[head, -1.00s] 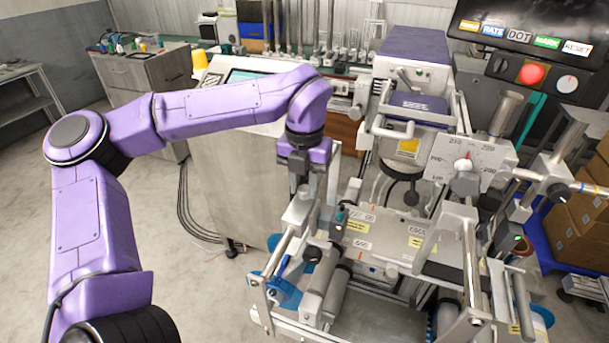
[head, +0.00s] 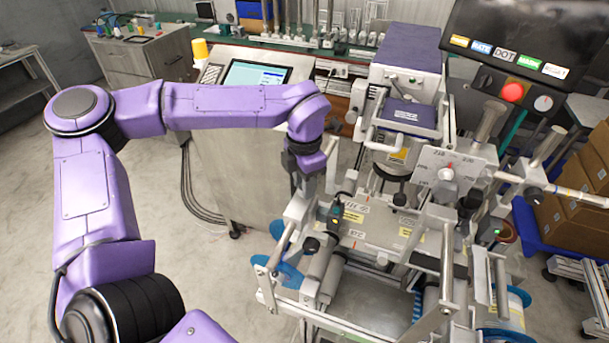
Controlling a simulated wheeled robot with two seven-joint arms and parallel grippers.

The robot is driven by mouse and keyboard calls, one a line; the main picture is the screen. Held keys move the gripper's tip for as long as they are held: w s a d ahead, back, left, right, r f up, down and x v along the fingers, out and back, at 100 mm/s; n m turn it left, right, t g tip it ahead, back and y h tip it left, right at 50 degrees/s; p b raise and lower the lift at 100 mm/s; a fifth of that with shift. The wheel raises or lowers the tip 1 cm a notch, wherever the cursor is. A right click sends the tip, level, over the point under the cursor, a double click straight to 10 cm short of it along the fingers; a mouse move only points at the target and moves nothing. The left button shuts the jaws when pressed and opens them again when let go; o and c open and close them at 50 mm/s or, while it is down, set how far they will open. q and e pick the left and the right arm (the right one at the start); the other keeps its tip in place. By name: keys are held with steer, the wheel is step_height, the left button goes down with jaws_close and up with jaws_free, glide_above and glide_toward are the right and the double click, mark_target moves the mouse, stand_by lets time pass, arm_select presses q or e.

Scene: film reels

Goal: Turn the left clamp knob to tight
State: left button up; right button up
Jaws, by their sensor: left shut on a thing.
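My left gripper (head: 300,190) points down at the left side of the film machine (head: 385,240). It is shut on the left clamp knob, which is mostly hidden by the fingers. A grey metal clamp part (head: 296,211) shows just below the fingers. A black knob (head: 311,244) sits lower on the same side, apart from the gripper. The knob's marking for tight cannot be read here. My right gripper is not in view.
A numbered dial plate (head: 432,168) stands right of centre on the machine. Blue reels (head: 283,278) show low at the left. A grey cabinet with a screen (head: 255,75) stands behind my left arm. A red button (head: 512,92) is on the panel at upper right.

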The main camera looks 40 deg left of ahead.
arm_select(q)
steer(key=shift+m, duration=0.3)
steer(key=o, duration=1.1)
steer(key=shift+c, duration=0.2)
steer(key=shift+r, duration=0.1)
steer(key=shift+r, duration=0.25)
step_height(320, 180, up, 10)
steer(key=b, duration=0.1)
steer(key=shift+b, duration=0.35)
steer(key=shift+f, duration=0.1)
